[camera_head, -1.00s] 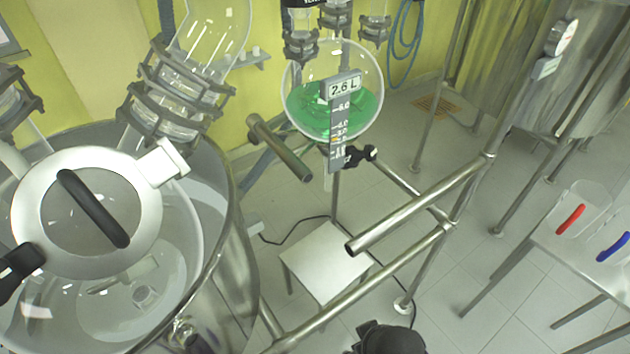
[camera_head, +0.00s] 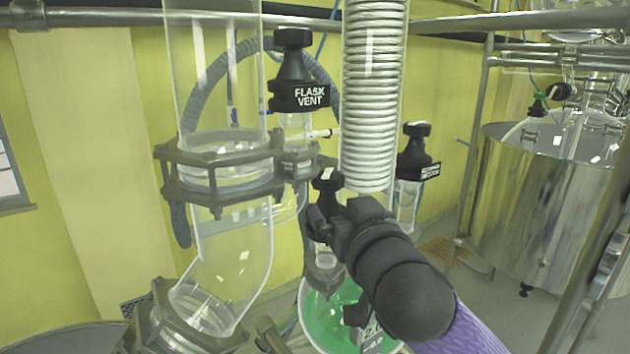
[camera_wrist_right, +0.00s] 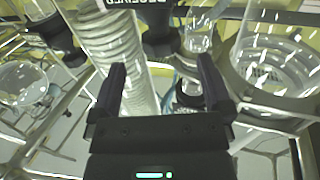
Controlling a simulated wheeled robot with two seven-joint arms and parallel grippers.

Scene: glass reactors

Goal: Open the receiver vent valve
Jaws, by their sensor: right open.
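My right gripper (camera_head: 335,215) reaches up from the lower right in the head view, in front of the lower end of the coil condenser. A black valve knob (camera_head: 327,180) stands right at its fingers; its label is hidden, and I cannot tell whether they touch. Another black valve (camera_head: 419,150) right of the coil has a label too small to read. In the wrist view the right gripper (camera_wrist_right: 162,85) has its fingers apart with nothing gripped. Beyond them is a dark valve body (camera_wrist_right: 157,38) beside a partly cut-off label that seems to read RECEIVER. My left gripper is out of view.
The FLASK VENT valve (camera_head: 300,95) is left of the coil condenser (camera_head: 374,100). A wide glass column (camera_head: 215,80) stands further left. The receiver flask (camera_head: 325,318) with green liquid is below my gripper. A steel vessel (camera_head: 535,200) stands at the right.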

